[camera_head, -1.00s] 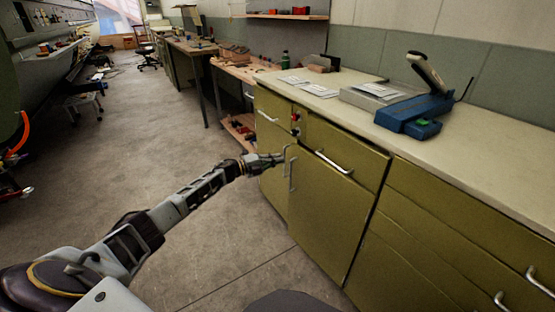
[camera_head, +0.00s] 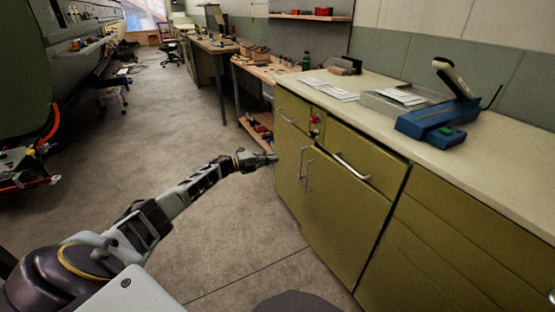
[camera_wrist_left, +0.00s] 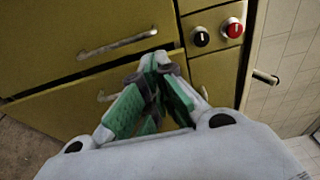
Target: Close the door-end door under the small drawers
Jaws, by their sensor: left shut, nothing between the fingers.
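The olive cabinet has small drawers (camera_head: 291,108) at its far end, with door panels below. The far narrow door (camera_head: 287,165) has an upright handle (camera_head: 300,161). The wider door (camera_head: 345,222) beside it has its own upright handle (camera_head: 308,172). I cannot tell how far the far door stands open. My left gripper (camera_head: 273,158) is shut and empty at the far door's left edge in the head view. My right gripper is out of view.
A red knob (camera_wrist_left: 234,28) and a black knob (camera_wrist_left: 200,37) sit beside the drawer. The worktop (camera_head: 390,90) carries papers and a blue device (camera_head: 438,122). A wooden bench (camera_head: 268,70) stands beyond. Open floor (camera_head: 150,140) lies left of the cabinet.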

